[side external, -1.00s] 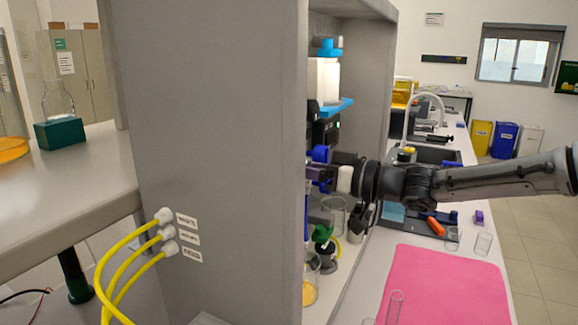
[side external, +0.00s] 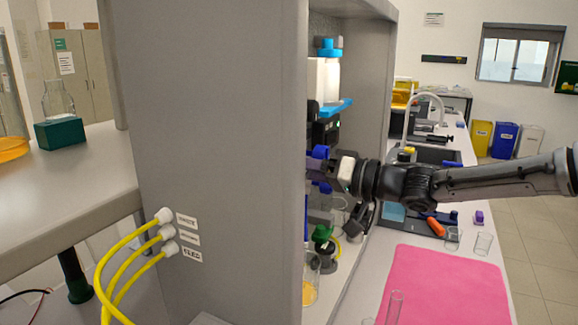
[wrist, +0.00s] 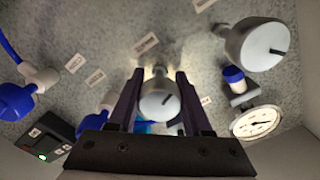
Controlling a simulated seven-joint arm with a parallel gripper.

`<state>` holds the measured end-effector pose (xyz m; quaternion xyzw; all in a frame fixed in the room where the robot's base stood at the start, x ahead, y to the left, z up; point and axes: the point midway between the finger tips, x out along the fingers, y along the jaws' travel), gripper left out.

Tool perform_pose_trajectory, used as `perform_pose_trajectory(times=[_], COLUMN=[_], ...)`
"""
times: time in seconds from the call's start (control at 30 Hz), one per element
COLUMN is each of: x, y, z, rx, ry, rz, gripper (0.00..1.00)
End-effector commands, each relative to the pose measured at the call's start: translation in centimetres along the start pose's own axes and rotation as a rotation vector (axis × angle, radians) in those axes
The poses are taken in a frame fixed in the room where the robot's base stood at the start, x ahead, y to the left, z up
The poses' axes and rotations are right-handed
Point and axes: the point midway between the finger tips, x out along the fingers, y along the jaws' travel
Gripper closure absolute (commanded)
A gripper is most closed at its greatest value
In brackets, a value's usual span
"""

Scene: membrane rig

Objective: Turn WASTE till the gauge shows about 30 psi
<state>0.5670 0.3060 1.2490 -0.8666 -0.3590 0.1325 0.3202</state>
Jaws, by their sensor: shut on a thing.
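A second, larger grey knob (wrist: 256,44) is at upper right in the wrist view. Blue-handled fittings (wrist: 18,100) are at left, with a dark box with a green light (wrist: 42,146) below. Glassware stands under my arm near a pink mat (side external: 445,285).

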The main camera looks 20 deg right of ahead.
Motion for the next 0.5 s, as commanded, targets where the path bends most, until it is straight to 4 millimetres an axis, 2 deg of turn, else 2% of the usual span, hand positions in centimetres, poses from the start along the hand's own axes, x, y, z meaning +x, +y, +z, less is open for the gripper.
perform_pose_trajectory(times=[0.3, 0.33, 0.47, 0.5], x=[-0.03, -0.03, -0.02, -0.02], y=[0.09, 0.08, 0.06, 0.06], z=[0.11, 0.11, 0.08, 0.07], rx=[0.000, 0.000, 0.000, 0.000], ry=[-0.003, -0.002, -0.002, -0.002], rz=[0.002, 0.002, 0.002, 0.001], gripper=[1.00, 0.47, 0.24, 0.20])
